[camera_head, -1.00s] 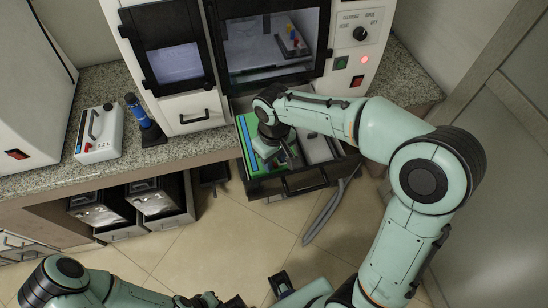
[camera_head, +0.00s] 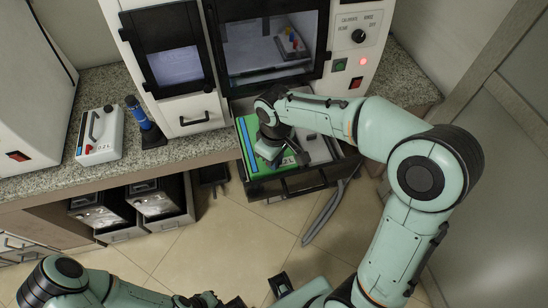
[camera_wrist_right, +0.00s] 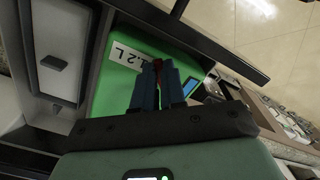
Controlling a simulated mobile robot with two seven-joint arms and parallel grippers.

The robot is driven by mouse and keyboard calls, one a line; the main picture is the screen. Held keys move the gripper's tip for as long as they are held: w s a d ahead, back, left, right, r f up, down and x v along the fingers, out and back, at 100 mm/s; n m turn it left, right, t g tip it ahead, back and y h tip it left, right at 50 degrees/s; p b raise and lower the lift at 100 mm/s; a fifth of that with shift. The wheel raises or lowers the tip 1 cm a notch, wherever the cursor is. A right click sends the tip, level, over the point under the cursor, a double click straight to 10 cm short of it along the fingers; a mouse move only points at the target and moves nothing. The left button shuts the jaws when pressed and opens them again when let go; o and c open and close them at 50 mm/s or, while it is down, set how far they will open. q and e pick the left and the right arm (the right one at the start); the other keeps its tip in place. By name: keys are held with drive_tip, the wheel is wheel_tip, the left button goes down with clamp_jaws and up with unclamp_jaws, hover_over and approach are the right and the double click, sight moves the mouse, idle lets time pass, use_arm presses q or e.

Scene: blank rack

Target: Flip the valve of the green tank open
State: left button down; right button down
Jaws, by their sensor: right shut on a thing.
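The green tank (camera_head: 250,166) sits in the pulled-out drawer below the machine, with a white "L" label near its front right. In the right wrist view the green tank (camera_wrist_right: 122,75) lies under my fingers, its label reading "1.2 L". My right gripper (camera_wrist_right: 158,72) is shut on a small dark red part (camera_wrist_right: 157,65) on the tank, which appears to be its valve; the blue fingers hide most of it. In the head view my right gripper (camera_head: 270,148) is over the tank, its fingertips hidden. My left gripper (camera_head: 208,300) is low at the bottom edge, its jaws unclear.
The drawer's dark front (camera_head: 300,182) closes off the near side. A grey hose (camera_head: 328,215) hangs right of the drawer.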

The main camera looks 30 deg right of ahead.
drive_tip(key=n, duration=0.2)
drive_tip(key=n+p, duration=0.1)
drive_tip(key=d+n, duration=0.1)
drive_tip(key=n, duration=0.1)
drive_tip(key=shift+w+r+n, duration=0.1)
drive_tip(key=shift+w+n, duration=0.2)
drive_tip(key=shift+w, duration=0.05)
use_arm(q)
drive_tip(key=w+r+p, duration=0.1)
drive_tip(key=w+r, duration=0.1)
drive_tip(key=r, duration=0.1)
drive_tip(key=shift+r+p, duration=0.25)
drive_tip(key=shift+p, duration=0.1)
use_arm(e)
drive_tip(key=n, duration=0.4)
drive_tip(key=shift+w+d+n, duration=0.15)
drive_tip(key=shift+w+n, duration=0.25)
use_arm(q)
drive_tip(key=shift+w, duration=0.1)
use_arm(e)
drive_tip(key=c, duration=1.2)
unclamp_jaws()
